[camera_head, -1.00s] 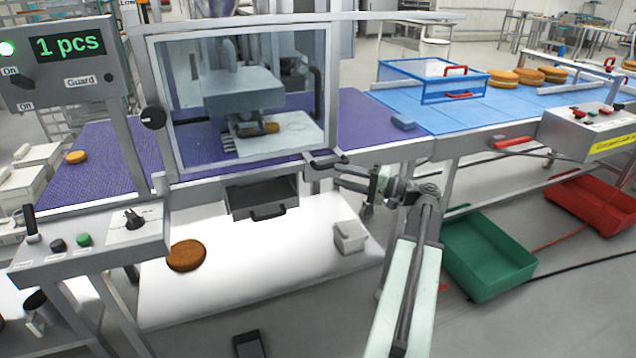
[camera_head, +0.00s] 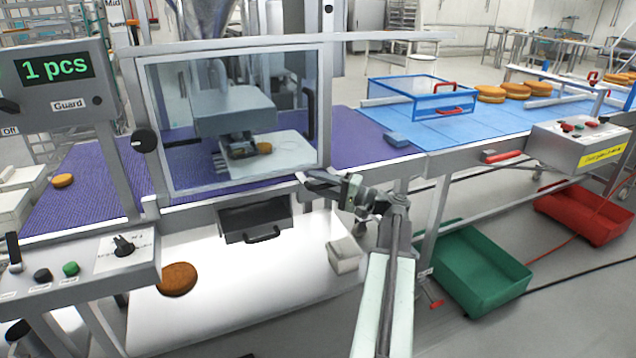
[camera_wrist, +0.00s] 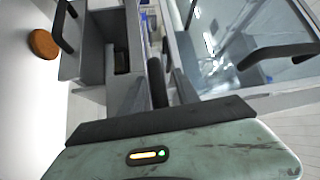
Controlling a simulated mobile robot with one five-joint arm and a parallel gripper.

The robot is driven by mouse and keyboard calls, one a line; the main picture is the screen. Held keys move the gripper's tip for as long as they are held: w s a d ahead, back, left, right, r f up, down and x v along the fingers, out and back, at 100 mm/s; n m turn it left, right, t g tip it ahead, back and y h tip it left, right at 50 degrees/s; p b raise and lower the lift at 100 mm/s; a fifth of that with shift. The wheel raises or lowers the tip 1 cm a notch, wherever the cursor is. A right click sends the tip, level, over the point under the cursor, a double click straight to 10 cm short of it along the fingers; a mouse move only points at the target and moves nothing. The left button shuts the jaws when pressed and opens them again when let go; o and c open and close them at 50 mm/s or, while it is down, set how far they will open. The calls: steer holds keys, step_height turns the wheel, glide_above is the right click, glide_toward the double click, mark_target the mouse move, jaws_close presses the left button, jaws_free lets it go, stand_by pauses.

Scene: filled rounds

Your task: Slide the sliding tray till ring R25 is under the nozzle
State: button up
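The sliding tray appears to be the pale plate (camera_head: 290,150) behind the clear guard window, under the grey press head (camera_head: 235,110). A small brown piece (camera_head: 264,148) sits by the dark nozzle end (camera_head: 238,137). Ring R25 and any ring labels are too small to make out. My gripper (camera_head: 312,181) is outside the guard, near the lower right corner of its frame and apart from the plate. In the wrist view, my dark fingers (camera_wrist: 168,82) point toward the machine frame. Nothing is visibly held, and the finger gap is unclear.
The guard window (camera_head: 180,110) has a black handle (camera_head: 309,90). Below it is an open-topped drawer (camera_head: 250,213) with a black handle. A brown round (camera_head: 178,279) and a white box (camera_head: 344,254) lie on the white shelf. A green crate (camera_head: 475,275) stands right.

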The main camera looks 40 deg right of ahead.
jaws_close()
steer(key=shift+d, duration=0.1)
stand_by(1.2)
